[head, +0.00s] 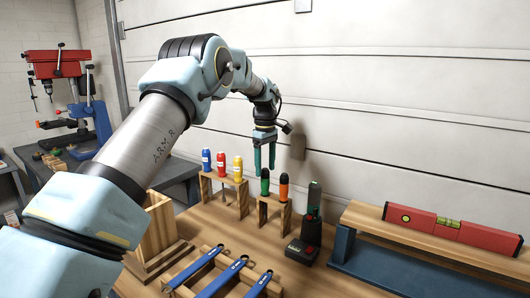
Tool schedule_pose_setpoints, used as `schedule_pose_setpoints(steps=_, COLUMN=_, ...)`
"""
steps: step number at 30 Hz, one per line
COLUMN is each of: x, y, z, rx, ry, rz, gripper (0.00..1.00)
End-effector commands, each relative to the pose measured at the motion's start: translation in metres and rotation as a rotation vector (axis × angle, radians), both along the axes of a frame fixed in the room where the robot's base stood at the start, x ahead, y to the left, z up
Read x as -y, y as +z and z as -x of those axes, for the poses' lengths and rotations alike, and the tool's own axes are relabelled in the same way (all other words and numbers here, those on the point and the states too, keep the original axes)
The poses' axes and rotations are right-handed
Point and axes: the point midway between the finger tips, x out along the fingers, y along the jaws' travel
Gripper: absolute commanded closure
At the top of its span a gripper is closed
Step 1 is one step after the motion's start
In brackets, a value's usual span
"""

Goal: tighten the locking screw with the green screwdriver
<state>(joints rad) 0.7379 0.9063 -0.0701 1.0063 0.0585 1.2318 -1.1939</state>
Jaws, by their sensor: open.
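The green screwdriver (265,182) stands handle-up in a small wooden rack (271,201) near the back of the bench. An orange-handled screwdriver (284,187) stands just to its right in the same rack. My gripper (264,168) points down with its two teal fingers apart. In the head view its fingertips appear just above or around the top of the green handle; I cannot tell whether they touch it. The screwdriver's shaft is mostly hidden by the rack. I cannot make out the locking screw.
A second rack to the left holds blue (206,160), red (221,165) and yellow (238,168) handles. A dark power tool (313,202) stands to the right. Wrenches (222,277) lie in front. A red level (453,230) rests on a shelf at right. The wall is close behind.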

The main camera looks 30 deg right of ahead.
Motion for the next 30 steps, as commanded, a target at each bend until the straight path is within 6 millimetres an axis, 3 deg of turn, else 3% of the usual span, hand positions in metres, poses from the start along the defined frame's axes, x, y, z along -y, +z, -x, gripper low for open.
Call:
schedule_pose_setpoints(steps=10, x=0.000, y=-0.048, z=0.000, rx=0.000, ry=-0.001, rz=-0.001, gripper=0.29)
schedule_pose_setpoints(steps=22, x=0.000, y=-0.057, z=0.000, rx=0.001, ry=-0.001, rz=0.001, gripper=0.29)
schedule_pose_setpoints(steps=30, x=0.000, y=-0.057, z=0.000, rx=0.001, ry=-0.001, rz=0.001, gripper=0.57)
